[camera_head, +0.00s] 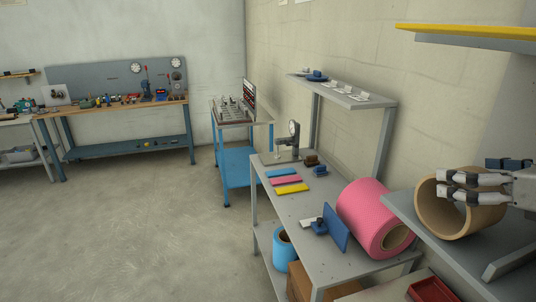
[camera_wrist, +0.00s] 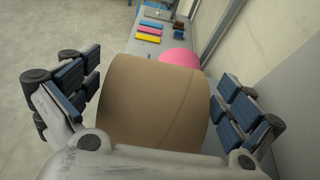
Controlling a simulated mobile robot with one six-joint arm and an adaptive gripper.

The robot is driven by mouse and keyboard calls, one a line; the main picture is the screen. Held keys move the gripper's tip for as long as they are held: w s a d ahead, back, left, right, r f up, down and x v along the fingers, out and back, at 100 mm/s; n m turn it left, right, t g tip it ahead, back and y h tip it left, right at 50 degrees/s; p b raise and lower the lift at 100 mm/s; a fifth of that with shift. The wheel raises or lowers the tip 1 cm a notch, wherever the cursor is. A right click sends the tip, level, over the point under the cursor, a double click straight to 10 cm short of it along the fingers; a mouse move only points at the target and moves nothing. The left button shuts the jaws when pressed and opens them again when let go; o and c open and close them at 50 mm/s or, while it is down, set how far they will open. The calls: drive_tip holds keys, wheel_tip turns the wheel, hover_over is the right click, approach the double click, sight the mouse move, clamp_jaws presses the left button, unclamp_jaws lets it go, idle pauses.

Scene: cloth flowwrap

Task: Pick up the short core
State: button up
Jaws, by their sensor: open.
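The short core is a wide brown cardboard tube (camera_head: 426,214) lying on its side on a grey surface at the right of the head view, its open end facing the camera. In the wrist view the core (camera_wrist: 153,100) fills the middle of the picture. My gripper (camera_head: 446,184) is open in front of the core's upper part in the head view. In the wrist view the finger pads of my gripper (camera_wrist: 155,92) stand on the left and right of the core, with gaps visible beside it. Whether any pad touches it cannot be told.
A pink roll (camera_head: 372,219) lies on the grey bench (camera_head: 295,213) left of the core, beside a blue upright plate (camera_head: 336,228). Coloured strips (camera_head: 286,181) lie farther back. A yellow-edged shelf (camera_head: 470,31) hangs above. A red tray (camera_head: 432,290) is below.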

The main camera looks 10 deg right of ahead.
drive_tip(key=c, duration=1.5)
drive_tip(key=shift+o, duration=0.2)
drive_tip(key=shift+w+r, duration=0.1)
drive_tip(key=shift+r, duration=0.1)
